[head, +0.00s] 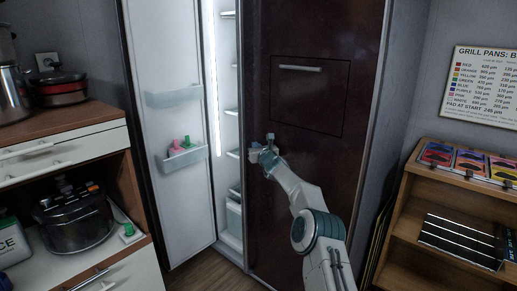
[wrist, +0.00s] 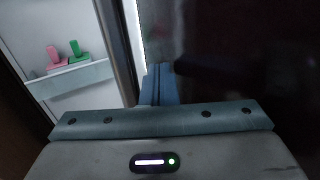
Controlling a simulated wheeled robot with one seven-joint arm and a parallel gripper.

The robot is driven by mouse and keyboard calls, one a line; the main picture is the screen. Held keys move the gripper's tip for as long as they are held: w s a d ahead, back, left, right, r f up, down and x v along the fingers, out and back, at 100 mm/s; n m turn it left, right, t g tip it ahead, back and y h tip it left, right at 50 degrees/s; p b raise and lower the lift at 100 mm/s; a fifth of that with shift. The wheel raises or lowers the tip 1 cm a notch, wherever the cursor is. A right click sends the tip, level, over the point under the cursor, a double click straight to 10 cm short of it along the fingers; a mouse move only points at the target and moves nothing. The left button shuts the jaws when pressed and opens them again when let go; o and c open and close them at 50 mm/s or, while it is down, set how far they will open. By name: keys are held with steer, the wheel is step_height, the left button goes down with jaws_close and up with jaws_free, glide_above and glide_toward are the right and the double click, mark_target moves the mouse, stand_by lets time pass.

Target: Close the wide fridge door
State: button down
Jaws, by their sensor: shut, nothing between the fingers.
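The fridge has a wide dark red-brown door (head: 305,185) with a horizontal handle (head: 300,68) on an inset panel. Its face fills the middle of the head view, and it is dark at the right of the wrist view (wrist: 240,60). I cannot tell whether it is fully closed. My gripper (head: 264,152) is shut and empty, near this door's left edge; its fingers also show in the wrist view (wrist: 160,84). Contact with the door is unclear. The narrower left door (head: 180,115) stands open, its white inner side showing.
Lit fridge shelves (head: 230,110) show between the doors. The left door's lower bin (head: 182,160) holds a pink and a green item. A counter (head: 60,140) with pots stands left; a wooden shelf unit (head: 405,215) stands right. Some floor (head: 205,272) is clear in front.

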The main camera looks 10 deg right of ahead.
steer(key=s+a+b, duration=0.9)
steer(key=a+b, duration=0.1)
steer(key=b, duration=0.8)
steer(key=shift+s+b, duration=0.3)
steer(key=shift+b, duration=0.1)
steer(key=shift+a, duration=0.1)
